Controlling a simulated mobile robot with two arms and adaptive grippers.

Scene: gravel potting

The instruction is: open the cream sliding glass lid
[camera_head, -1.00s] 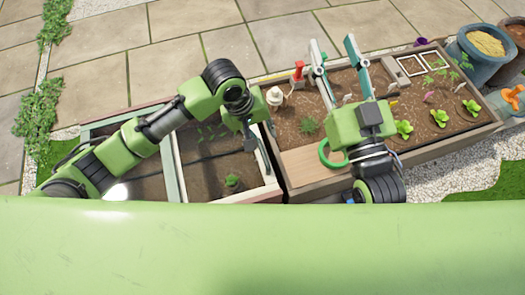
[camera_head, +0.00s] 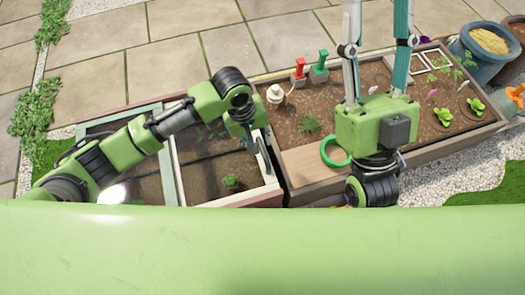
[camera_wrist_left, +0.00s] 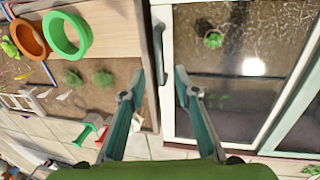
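The cream sliding glass lid (camera_head: 240,197) lies over the right part of the left planter box, with soil and a small green plant seen through its glass. In the left wrist view its cream frame (camera_wrist_left: 172,120) carries a dark upright bar handle (camera_wrist_left: 160,55). My left gripper (camera_head: 260,150) is above the lid's right edge at the handle. In the left wrist view its fingers (camera_wrist_left: 158,75) are apart, with the handle showing in the gap between them. Contact is not visible. My right gripper (camera_head: 376,10) is open and empty, raised over the right planter.
A light green frame (camera_head: 173,172) borders the cream lid on its left. Buckets stand at far right.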

